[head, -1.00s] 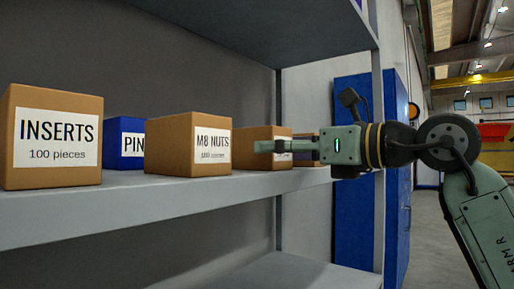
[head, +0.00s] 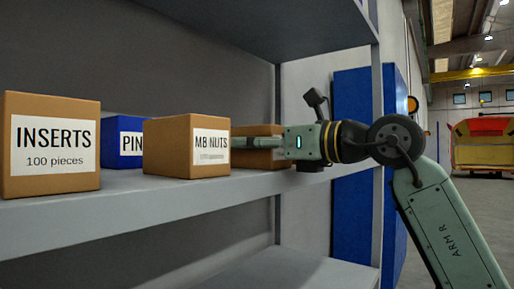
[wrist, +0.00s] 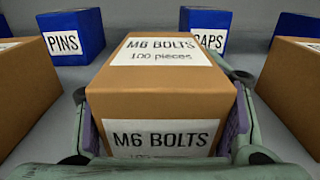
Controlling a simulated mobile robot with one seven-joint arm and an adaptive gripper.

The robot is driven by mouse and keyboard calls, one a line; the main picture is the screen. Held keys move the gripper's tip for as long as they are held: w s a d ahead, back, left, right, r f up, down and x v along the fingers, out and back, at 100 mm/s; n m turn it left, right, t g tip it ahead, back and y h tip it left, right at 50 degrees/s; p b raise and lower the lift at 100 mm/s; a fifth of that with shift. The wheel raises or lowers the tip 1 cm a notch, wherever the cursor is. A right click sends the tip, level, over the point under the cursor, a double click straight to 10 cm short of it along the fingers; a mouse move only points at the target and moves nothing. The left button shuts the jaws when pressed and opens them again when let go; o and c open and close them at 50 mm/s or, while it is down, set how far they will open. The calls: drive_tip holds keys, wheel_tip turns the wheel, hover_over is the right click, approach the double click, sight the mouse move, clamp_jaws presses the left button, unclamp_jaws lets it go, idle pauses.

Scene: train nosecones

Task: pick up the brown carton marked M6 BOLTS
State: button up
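The brown carton marked M6 BOLTS (wrist: 165,85) stands upright in the middle of the wrist view, its label showing on top and front. My gripper (wrist: 165,125) has one finger along each side of it, with purple pads close to the carton's sides. The fingers look open around it; whether the pads touch cannot be told. In the head view my gripper (head: 250,143) reaches left over the shelf edge. There the carton (head: 262,158) is partly hidden behind my gripper and the M8 NUTS carton.
The M8 NUTS carton (head: 175,147) and INSERTS carton (head: 50,180) stand left on the shelf (head: 120,205). Brown cartons flank closely on both sides in the wrist view. Behind are blue PINS (wrist: 75,35) and CAPS (wrist: 195,30) boxes. A shelf post (head: 375,110) stands near my arm.

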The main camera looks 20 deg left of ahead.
drive_tip(key=c, duration=1.2)
drive_tip(key=shift+c, duration=0.2)
drive_tip(key=shift+r, duration=0.15)
